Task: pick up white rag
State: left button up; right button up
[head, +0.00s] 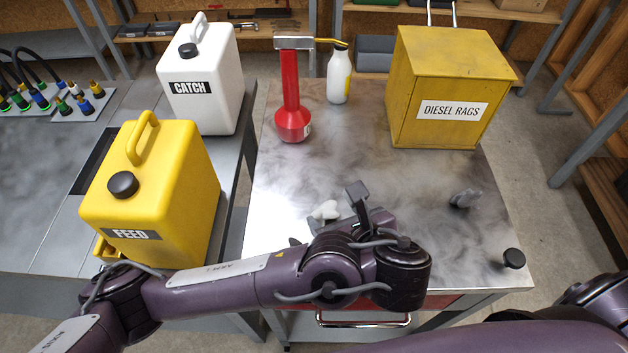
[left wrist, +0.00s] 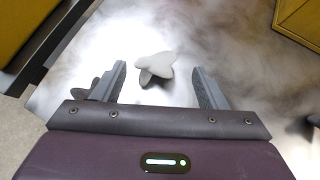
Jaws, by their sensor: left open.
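The white rag (head: 325,209) lies crumpled on the metal table top, left of its middle. In the left wrist view the white rag (left wrist: 157,63) sits ahead of my gripper, roughly centred across the gap between the fingers; a darker grey patch shows at its lower edge. My left gripper (head: 327,219) is open and close to the rag on its near side. In the left wrist view both fingers (left wrist: 161,80) stand apart with nothing gripped. I cannot tell its exact height above the table. My right gripper is not in view; only part of my right arm shows at lower right.
A yellow DIESEL RAGS box (head: 420,92), a red funnel-like can (head: 291,105) and a white bottle (head: 339,80) stand at the back. A grey rag (head: 464,199) and black cap (head: 513,259) lie right. Yellow FEED (head: 165,195) and white CATCH (head: 205,105) jugs stand left.

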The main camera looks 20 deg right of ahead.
aim_at(325, 211)
pick_arm(q)
jog(key=shift+w, duration=0.3)
jog(key=shift+x, duration=1.15)
jog(key=shift+w+a+f+p, duration=0.2)
jog(key=shift+w+f+p, duration=0.1)
jog(key=shift+w+f, duration=0.25)
jog(key=shift+w+a+f+p, duration=0.2)
jog(key=shift+w+f+p, duration=0.15)
jog(key=shift+f, duration=0.3)
jog(key=shift+w+f, duration=0.5)
jog(key=shift+w, duration=0.05)
jog(key=c, duration=1.1)
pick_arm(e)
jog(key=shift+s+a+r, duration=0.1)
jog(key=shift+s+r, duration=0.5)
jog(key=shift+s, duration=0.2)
